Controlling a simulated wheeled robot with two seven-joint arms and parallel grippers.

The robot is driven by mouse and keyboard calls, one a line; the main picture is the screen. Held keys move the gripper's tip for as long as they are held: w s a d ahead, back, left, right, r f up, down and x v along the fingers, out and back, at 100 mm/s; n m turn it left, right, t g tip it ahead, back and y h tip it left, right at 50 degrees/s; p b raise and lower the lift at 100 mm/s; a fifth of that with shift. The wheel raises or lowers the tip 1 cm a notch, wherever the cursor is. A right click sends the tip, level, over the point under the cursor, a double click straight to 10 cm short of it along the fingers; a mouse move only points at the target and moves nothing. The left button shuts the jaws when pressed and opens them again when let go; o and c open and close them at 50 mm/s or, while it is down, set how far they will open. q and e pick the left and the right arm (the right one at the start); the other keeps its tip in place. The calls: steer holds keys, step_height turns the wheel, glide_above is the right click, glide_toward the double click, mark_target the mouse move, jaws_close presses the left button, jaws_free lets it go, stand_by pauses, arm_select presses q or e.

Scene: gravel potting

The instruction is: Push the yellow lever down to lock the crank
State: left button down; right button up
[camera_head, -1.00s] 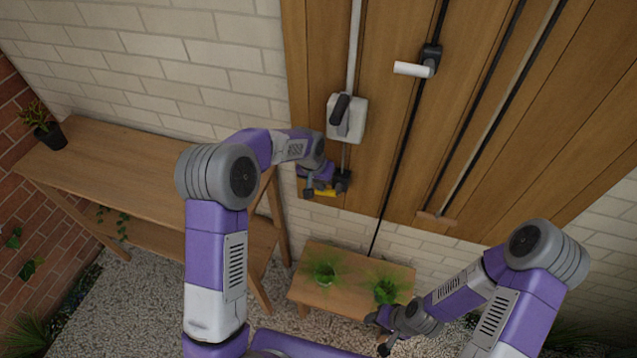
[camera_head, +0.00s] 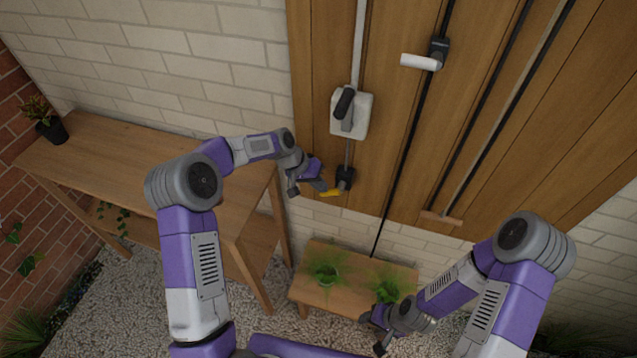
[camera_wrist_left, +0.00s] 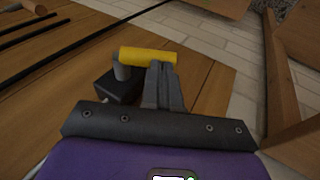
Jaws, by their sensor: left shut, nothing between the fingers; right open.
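The yellow lever (camera_head: 333,193) sticks out from a small black block (camera_head: 345,176) low on the wooden panel. It shows as a yellow bar (camera_wrist_left: 140,54) in the left wrist view and looks roughly level in the head view. My left gripper (camera_head: 323,187) is shut and empty. Its fingertips (camera_wrist_left: 162,72) are right at the lever's free end, overlapping it in view; I cannot tell whether they touch. A white handle on a dark mount (camera_head: 420,62), which looks like a crank, is higher on the panel. My right gripper (camera_head: 374,333) is open, low near the small bench.
A grey-white box with a dark handle (camera_head: 361,118) sits above the lever. A wooden shelf table (camera_head: 120,150) stands at the left. A low bench (camera_head: 345,297) with two green plants is below the panel.

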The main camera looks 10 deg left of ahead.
mark_target(322, 195)
arm_select(q)
step_height(322, 195, down, 4)
steer(key=h+b, duration=0.6)
steer(key=shift+d+f+n, duration=0.1)
steer(key=shift+n, duration=0.3)
steer(key=shift+d+f+h+b, duration=0.2)
steer(key=shift+f+h+b, duration=0.15)
steer(key=shift+h+b, duration=0.65)
steer(key=shift+d+h, duration=0.15)
steer(key=shift+h, duration=0.15)
steer(key=shift+s+d+f+b, duration=0.1)
steer(key=shift+d+f+b, duration=0.25)
steer(key=shift+b, duration=0.4)
steer(key=shift+d+f, duration=0.1)
steer(key=shift+d, duration=0.05)
steer(key=w+p+v, duration=0.1)
steer(key=v, duration=0.6)
steer(key=shift+s+a, duration=0.3)
steer(key=shift+s, duration=0.2)
steer(key=shift+r, duration=0.2)
